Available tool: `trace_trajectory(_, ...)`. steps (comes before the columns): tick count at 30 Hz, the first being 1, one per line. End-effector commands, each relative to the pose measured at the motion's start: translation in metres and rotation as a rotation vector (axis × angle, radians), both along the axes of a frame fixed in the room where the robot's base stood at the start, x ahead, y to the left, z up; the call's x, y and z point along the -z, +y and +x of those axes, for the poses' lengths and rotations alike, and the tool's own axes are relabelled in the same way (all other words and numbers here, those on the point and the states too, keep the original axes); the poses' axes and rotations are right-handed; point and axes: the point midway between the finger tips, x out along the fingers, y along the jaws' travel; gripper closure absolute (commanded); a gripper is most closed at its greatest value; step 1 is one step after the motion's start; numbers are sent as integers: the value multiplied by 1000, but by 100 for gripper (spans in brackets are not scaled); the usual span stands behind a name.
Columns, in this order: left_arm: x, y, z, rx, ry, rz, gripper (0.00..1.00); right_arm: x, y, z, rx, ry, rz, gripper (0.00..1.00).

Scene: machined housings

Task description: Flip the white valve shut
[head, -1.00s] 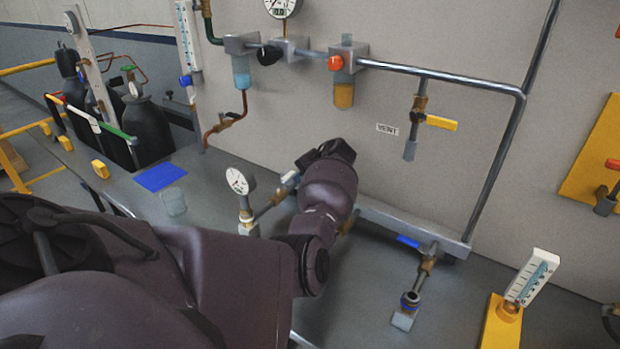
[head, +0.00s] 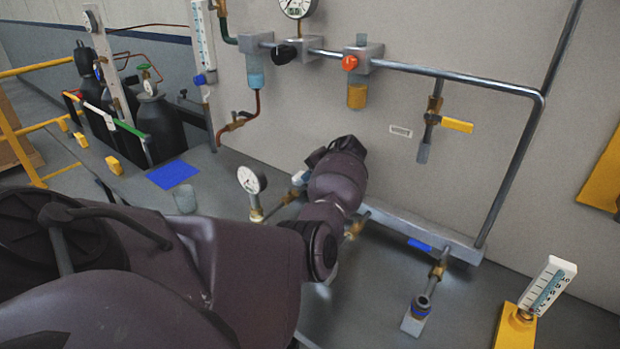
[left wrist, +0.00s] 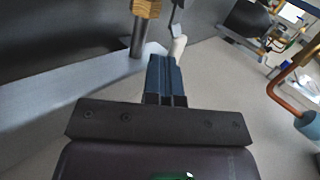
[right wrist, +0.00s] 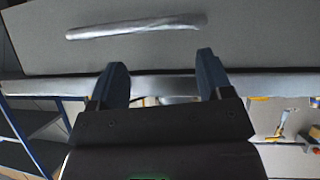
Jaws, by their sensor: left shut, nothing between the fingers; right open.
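In the left wrist view a rounded white handle end (left wrist: 179,46), which looks like the white valve's lever, sits just past the fingertips of my left gripper (left wrist: 165,62). The fingers are shut together with nothing between them. I cannot tell whether they touch the handle. A brass fitting (left wrist: 146,8) is above left of the tips. In the head view my left arm covers this part of the manifold (head: 455,246), and the fingers are hidden; a small pale piece (head: 300,178) shows left of the wrist. My right gripper (right wrist: 160,75) is open and empty.
A dial gauge (head: 251,180) stands left of my left wrist. A blue-handled valve (head: 420,245) is on the manifold to the right. A yellow-handled valve (head: 457,125) hangs on the wall. A yellow-based flow meter (head: 515,325) stands front right. A blue mat (head: 172,173) lies left.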

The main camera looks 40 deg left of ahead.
Motion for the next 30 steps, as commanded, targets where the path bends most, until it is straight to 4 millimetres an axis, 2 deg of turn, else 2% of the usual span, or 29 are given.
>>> trace_trajectory(9, 0, 19, 1, -18, 2, 3, 100, 15, -1, -9, 3, 22, -1, 27)
trace_trajectory(25, 0, 45, -3, -16, 1, 3, 100, 14, -1, -8, 3, 22, -1, 27)
trace_trajectory(30, 0, 51, -5, -104, 3, 0, 100, 12, -1, -4, 1, 13, -1, 27)
